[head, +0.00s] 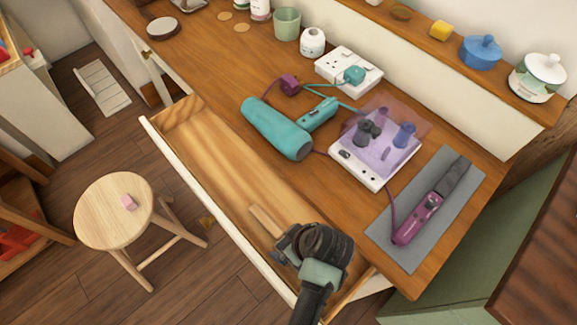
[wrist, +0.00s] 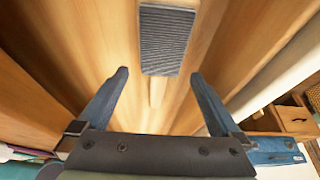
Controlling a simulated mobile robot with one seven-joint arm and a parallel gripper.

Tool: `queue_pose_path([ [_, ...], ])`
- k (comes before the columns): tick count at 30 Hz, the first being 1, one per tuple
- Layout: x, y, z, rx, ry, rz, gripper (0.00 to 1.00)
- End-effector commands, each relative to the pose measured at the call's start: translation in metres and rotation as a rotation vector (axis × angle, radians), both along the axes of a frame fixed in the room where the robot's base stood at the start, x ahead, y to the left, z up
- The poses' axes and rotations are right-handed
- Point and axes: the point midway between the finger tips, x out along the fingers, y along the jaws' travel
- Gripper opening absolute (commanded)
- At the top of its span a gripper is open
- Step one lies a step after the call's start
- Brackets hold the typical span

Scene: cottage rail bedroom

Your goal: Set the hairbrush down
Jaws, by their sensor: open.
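The hairbrush lies in the open wooden drawer (head: 205,150). In the wrist view its grey bristle pad (wrist: 167,42) faces up, with a short pale wooden handle below it. In the head view a pale wooden piece of the hairbrush (head: 265,220) shows beside my gripper; the rest is hidden behind my gripper and wrist. My gripper (head: 285,243) is over the near right part of the drawer. In the wrist view my gripper (wrist: 157,78) has its fingers wide apart, one on each side of the handle's line, with nothing held between them.
A teal hair dryer (head: 278,128), a white box with a purple lid (head: 375,165) and a purple straightener on a grey mat (head: 412,240) lie on the desktop beside the drawer. A round stool (head: 110,215) stands on the floor at left. The drawer's far left part is clear.

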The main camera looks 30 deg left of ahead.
Motion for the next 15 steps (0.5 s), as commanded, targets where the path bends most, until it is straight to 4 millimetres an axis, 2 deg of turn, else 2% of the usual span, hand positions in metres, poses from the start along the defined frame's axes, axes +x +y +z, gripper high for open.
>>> queue_pose_path([
  [1, -0.001, -0.004, 0.012, 0.000, -0.003, -0.002, 1.00],
  [9, -0.008, -0.025, 0.066, 0.001, -0.004, -0.002, 1.00],
  [15, -0.012, -0.035, 0.089, 0.001, -0.001, -0.001, 1.00],
])
